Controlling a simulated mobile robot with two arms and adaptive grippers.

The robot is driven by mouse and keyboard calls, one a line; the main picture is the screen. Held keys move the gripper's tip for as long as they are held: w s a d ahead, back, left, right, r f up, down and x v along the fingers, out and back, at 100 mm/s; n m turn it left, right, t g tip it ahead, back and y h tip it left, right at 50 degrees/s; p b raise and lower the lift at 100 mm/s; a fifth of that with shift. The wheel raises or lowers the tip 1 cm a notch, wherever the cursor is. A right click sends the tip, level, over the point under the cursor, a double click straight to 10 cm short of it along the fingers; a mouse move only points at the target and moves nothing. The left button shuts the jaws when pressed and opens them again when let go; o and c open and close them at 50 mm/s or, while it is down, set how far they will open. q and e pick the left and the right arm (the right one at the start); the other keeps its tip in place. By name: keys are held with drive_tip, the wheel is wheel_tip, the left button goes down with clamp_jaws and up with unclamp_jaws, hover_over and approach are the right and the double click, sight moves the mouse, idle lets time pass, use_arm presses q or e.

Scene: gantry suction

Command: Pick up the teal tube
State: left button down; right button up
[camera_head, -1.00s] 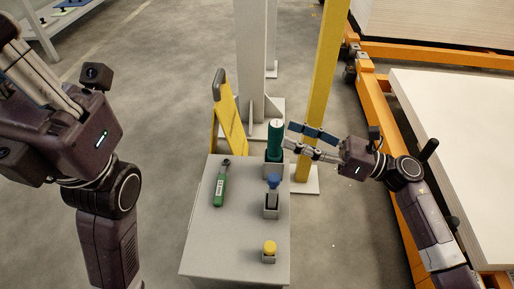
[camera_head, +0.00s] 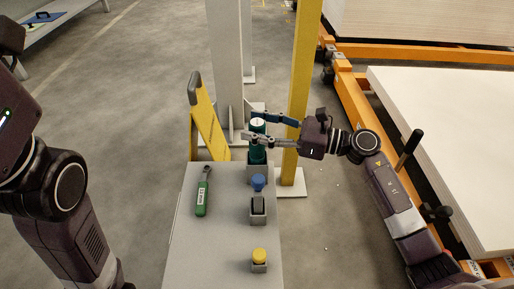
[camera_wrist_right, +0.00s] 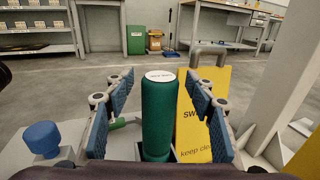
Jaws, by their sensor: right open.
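The teal tube (camera_head: 258,155) stands upright in a grey holder at the far right corner of the small grey table (camera_head: 222,235). It has a white round label on top. In the right wrist view the tube (camera_wrist_right: 160,118) stands upright between the two blue-padded fingers, with a gap on each side. My right gripper (camera_head: 252,127) is open, reaching in from the right with one finger on each side of the tube's upper part. My left arm shows at the left edge; its gripper is out of the picture.
A blue-capped item (camera_head: 258,183) and a yellow-capped item (camera_head: 259,255) stand in holders nearer on the table. A green-handled tool (camera_head: 202,195) lies at the left. Behind are a yellow sign (camera_head: 206,122), a grey column (camera_head: 227,60) and a yellow post (camera_head: 302,70).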

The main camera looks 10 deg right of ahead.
drive_tip(key=c, duration=1.3)
drive_tip(key=shift+r, duration=0.1)
clamp_jaws()
